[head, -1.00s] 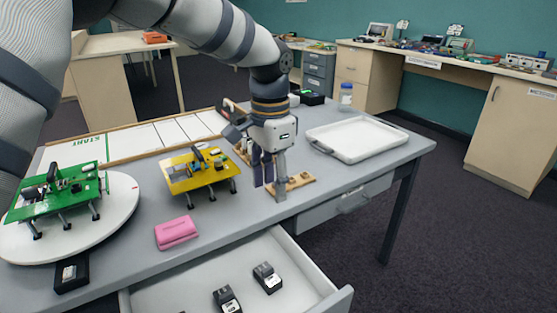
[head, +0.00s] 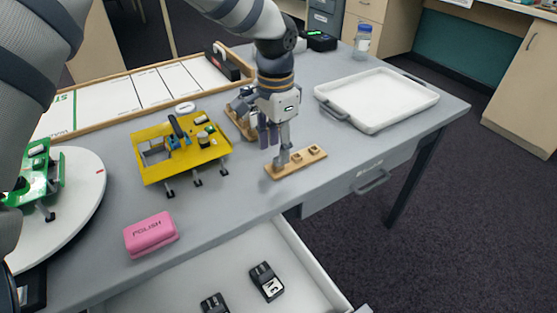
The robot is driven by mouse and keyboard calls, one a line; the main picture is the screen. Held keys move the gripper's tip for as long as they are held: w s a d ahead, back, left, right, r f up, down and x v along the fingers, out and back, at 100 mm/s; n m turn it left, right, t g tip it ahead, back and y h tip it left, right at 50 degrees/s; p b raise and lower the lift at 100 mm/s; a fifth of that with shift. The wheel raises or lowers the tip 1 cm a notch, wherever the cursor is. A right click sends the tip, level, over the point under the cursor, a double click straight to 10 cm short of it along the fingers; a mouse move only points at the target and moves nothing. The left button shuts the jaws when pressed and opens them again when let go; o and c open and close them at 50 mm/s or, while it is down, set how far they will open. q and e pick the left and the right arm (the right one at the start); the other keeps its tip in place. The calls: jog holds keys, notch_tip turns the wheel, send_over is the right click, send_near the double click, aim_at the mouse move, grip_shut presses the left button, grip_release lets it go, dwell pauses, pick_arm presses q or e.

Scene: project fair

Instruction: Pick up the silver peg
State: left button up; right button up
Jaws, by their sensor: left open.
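My left gripper (head: 274,147) points down over the left end of a small wooden peg board (head: 307,163) near the table's front edge. Its jaws are open. A grey, silvery upright piece (head: 283,157) stands at the board's left end, right at the fingers. It looks like the silver peg, but I cannot clearly tell it from a fingertip, nor whether they touch. The board's other two square spots show no peg standing in them. My right gripper is not in view.
A yellow circuit board on legs (head: 182,153) and a pink polish block (head: 151,235) are to the left. A white tray (head: 376,97) lies right. An open drawer (head: 300,250) with black adapters juts out in front. Another wooden holder (head: 238,122) is partly hidden behind the gripper.

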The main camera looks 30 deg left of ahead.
aim_at(278, 158)
pick_arm(q)
notch_tip(278, 158, down, 4)
jog(key=shift+w+d+r, duration=0.15)
jog(key=shift+r, duration=0.2)
jog(key=c, duration=1)
jog(key=shift+o, duration=0.2)
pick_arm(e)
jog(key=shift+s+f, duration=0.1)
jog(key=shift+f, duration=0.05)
pick_arm(q)
jog(key=shift+w+r, duration=0.1)
jog(key=shift+r, duration=0.4)
jog(key=shift+c, duration=0.2)
jog(key=s+a+r+p, duration=0.1)
jog(key=s+a+r, duration=0.2)
jog(key=a+r, duration=0.9)
jog(key=shift+s+a, duration=0.35)
jog(key=shift+a, duration=0.45)
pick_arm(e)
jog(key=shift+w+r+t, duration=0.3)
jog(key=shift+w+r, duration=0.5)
